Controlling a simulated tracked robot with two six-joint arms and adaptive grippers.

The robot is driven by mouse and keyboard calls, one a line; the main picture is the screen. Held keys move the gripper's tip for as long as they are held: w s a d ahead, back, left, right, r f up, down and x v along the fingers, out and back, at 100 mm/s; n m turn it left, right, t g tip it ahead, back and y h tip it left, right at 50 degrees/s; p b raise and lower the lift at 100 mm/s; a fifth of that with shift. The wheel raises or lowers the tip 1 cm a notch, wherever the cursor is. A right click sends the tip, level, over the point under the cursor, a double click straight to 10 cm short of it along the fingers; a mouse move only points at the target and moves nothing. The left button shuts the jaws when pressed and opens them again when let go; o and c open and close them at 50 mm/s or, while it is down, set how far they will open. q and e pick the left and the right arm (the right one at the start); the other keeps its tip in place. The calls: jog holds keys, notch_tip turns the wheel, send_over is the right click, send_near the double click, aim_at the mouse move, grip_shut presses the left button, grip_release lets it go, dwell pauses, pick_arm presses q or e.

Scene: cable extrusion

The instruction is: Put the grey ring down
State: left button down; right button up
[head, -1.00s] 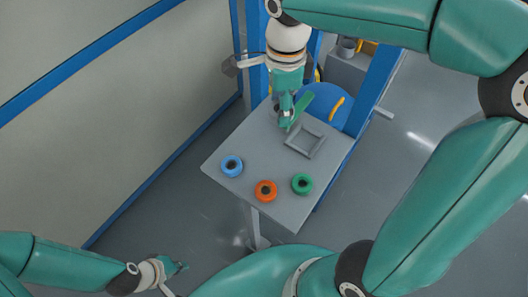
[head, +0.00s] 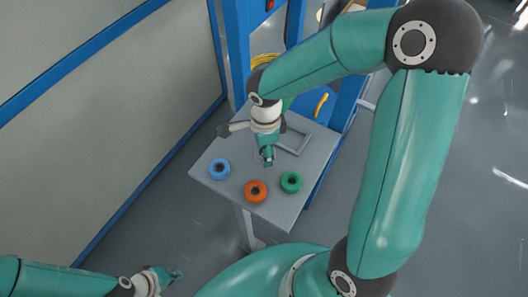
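My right gripper (head: 267,159) points down over the middle of the small grey table (head: 232,148), just behind the orange and green rings. A small grey shape shows between its fingers and looks like the grey ring (head: 267,152), mostly hidden by the fingers. I cannot tell whether it touches the tabletop. No other grey ring shows on the table. My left gripper (head: 172,276) is low at the lower left, away from the table; it is too small to tell whether its fingers are apart.
A blue ring (head: 219,169), an orange ring (head: 255,191) and a green ring (head: 291,182) lie along the table's front. A grey square frame (head: 305,144) lies behind my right gripper. Blue posts (head: 236,50) stand behind the table.

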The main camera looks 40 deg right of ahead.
jog(key=shift+f, duration=0.95)
jog(key=shift+f, duration=0.15)
jog(key=o, duration=1.2)
jog(key=shift+c, duration=0.2)
notch_tip(320, 180, up, 12)
jog(key=shift+r, duration=0.2)
